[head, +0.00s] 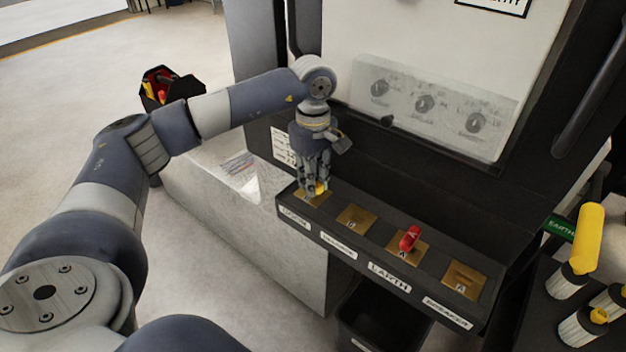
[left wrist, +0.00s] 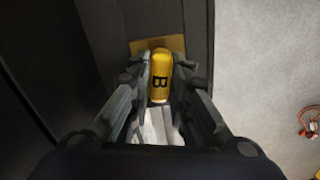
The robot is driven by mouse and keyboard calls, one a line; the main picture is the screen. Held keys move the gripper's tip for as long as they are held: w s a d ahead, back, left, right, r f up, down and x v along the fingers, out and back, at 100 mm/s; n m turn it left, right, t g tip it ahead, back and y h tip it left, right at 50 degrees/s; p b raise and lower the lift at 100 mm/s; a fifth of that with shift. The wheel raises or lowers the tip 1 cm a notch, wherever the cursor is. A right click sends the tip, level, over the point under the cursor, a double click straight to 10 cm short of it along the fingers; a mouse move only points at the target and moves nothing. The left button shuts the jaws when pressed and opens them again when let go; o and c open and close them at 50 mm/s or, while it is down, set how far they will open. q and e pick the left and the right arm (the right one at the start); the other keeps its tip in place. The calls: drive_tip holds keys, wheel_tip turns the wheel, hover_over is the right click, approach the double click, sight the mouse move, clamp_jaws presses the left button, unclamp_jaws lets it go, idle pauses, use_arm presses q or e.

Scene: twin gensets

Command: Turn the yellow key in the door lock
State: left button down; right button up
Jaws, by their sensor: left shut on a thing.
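The yellow key (left wrist: 160,78), marked B, stands in the lock with the brass plate (left wrist: 174,43) at the left end of the key panel, over the label that seems to read DOOR. My left gripper (left wrist: 160,88) points down over this lock and is shut on the yellow key, one finger on each side. In the head view the left gripper (head: 317,188) hides most of the key, and only a bit of yellow (head: 320,187) shows between the fingers. My right gripper is not in view.
The black key panel (head: 372,247) has further brass locks to the right. A red key (head: 409,238) stands in the EARTH lock. Yellow-topped posts (head: 586,240) stand at the right. A tool box (head: 170,88) is on the floor at the back left.

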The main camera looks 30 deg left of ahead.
use_arm(q)
drive_tip(key=m+b, duration=0.1)
drive_tip(key=m, duration=0.2)
drive_tip(key=shift+m, duration=0.3)
drive_tip(key=m+b, duration=0.1)
drive_tip(key=m, duration=0.3)
drive_tip(key=m+b, duration=0.1)
drive_tip(key=m, duration=0.3)
drive_tip(key=shift+m, duration=0.4)
drive_tip(key=m+b, duration=0.1)
drive_tip(key=m, duration=0.2)
drive_tip(key=shift+m, duration=0.3)
drive_tip(key=c, duration=1.4)
unclamp_jaws()
